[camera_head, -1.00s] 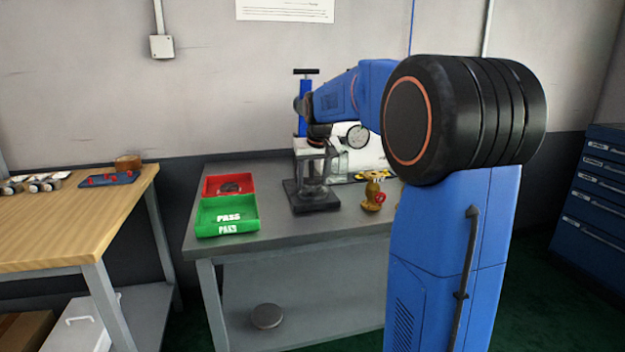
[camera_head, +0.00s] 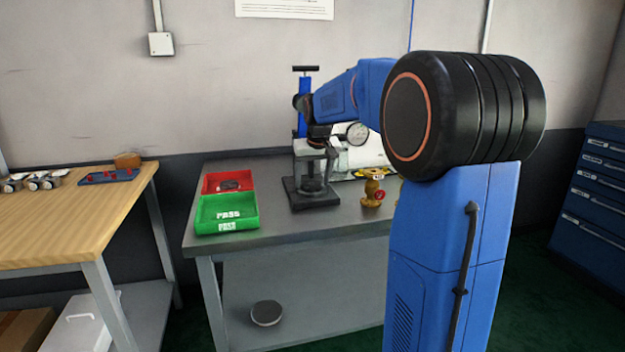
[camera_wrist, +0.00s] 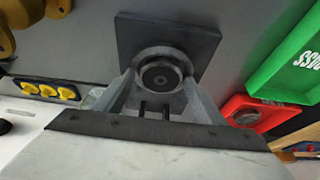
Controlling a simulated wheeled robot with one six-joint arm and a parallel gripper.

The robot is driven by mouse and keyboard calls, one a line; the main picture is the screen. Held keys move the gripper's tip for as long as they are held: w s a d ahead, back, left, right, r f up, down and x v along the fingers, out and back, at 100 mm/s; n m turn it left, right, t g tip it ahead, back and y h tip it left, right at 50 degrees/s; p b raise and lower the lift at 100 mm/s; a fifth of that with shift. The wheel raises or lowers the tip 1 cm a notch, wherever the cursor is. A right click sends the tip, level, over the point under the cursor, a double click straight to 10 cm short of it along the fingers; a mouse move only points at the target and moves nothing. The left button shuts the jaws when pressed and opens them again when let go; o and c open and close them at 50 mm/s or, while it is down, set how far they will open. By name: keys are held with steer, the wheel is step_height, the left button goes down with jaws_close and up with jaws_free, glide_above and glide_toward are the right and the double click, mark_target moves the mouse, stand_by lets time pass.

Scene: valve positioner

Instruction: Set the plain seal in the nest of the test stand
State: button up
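The test stand has a dark square base (camera_head: 312,202) and a blue press column (camera_head: 303,122) in the head view. In the wrist view the base (camera_wrist: 135,30) lies below my gripper, with the round nest (camera_wrist: 160,54) on it. A dark ring with a centre hole, seemingly the plain seal (camera_wrist: 173,74), lies flat inside the nest's lighter rim. My gripper (camera_wrist: 160,82) points down over the nest. Its two grey fingers are spread on either side of the ring and look open. Whether a fingertip touches the rim is unclear. In the head view the fingers are small and partly merge with the stand.
A red bin (camera_head: 211,180) with dark parts and a green PASS bin (camera_head: 203,228) stand left of the stand. A brass valve (camera_head: 373,190) is to its right. A gauge (camera_head: 357,133) and white equipment are close behind. The bench front is clear.

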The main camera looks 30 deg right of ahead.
steer(key=shift+a+f, duration=0.1)
steer(key=shift+r, duration=0.25)
steer(key=v, duration=1.2)
steer(key=shift+r, duration=0.35)
steer(key=s+a+f+n, duration=0.1)
steer(key=s+a+f, duration=0.4)
steer(key=s, duration=0.6)
steer(key=s+a+f+n, duration=0.1)
steer(key=s+a+f, duration=0.5)
steer(key=s+f, duration=0.4)
steer(key=s+a+f+n+y, duration=0.1)
steer(key=s+a+f, duration=0.5)
steer(key=s, duration=0.7)
step_height(320, 180, down, 2)
steer(key=shift+s+f, duration=0.1)
steer(key=shift+s, duration=0.25)
